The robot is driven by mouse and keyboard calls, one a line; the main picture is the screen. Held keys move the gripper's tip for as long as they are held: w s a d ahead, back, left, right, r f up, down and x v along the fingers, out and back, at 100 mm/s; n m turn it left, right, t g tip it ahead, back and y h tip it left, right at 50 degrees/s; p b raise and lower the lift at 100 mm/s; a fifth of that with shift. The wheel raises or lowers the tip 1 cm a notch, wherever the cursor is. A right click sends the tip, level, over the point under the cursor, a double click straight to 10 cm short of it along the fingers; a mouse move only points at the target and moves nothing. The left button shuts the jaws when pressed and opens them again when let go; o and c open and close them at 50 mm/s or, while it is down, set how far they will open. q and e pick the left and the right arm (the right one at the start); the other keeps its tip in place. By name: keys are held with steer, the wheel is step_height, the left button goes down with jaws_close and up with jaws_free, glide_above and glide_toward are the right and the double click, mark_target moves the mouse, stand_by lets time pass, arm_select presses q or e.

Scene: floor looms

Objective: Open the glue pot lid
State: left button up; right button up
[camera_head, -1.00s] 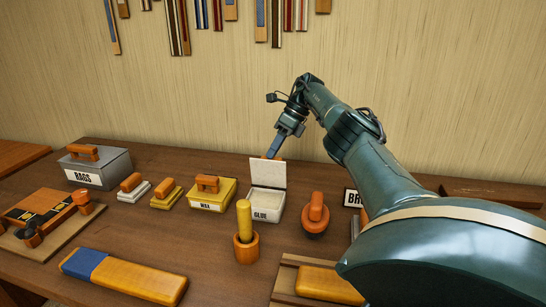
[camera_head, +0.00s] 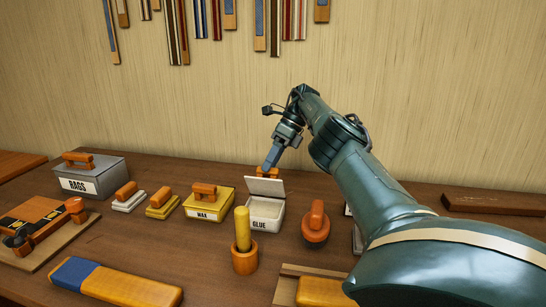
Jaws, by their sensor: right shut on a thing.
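The glue pot (camera_head: 264,211) is a white box labelled GLUE near the middle of the bench. My left gripper is not in view.
A yellow WAX box (camera_head: 209,208) stands to the left and an orange-handled round tool (camera_head: 316,226) to the right. A yellow-handled brush in a wooden cup (camera_head: 244,257) stands in front. A grey RAGS box (camera_head: 92,179) is at the far left.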

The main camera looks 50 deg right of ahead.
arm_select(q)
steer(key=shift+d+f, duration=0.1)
arm_select(e)
steer(key=shift+o, duration=0.9)
steer(key=shift+d+f, duration=0.35)
steer(key=shift+f, duration=0.5)
steer(key=shift+r, duration=0.1)
steer(key=shift+d+r, duration=0.1)
steer(key=shift+r, duration=0.2)
steer(key=shift+c, duration=0.2)
arm_select(q)
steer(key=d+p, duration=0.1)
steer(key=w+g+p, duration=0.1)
steer(key=p, duration=0.1)
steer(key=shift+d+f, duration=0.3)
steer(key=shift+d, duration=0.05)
arm_select(e)
step_height(320, 180, up, 11)
steer(key=shift+a+f, duration=0.15)
steer(key=shift+a, duration=0.2)
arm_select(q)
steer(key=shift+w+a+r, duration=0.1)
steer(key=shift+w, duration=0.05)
arm_select(e)
steer(key=shift+w, duration=0.1)
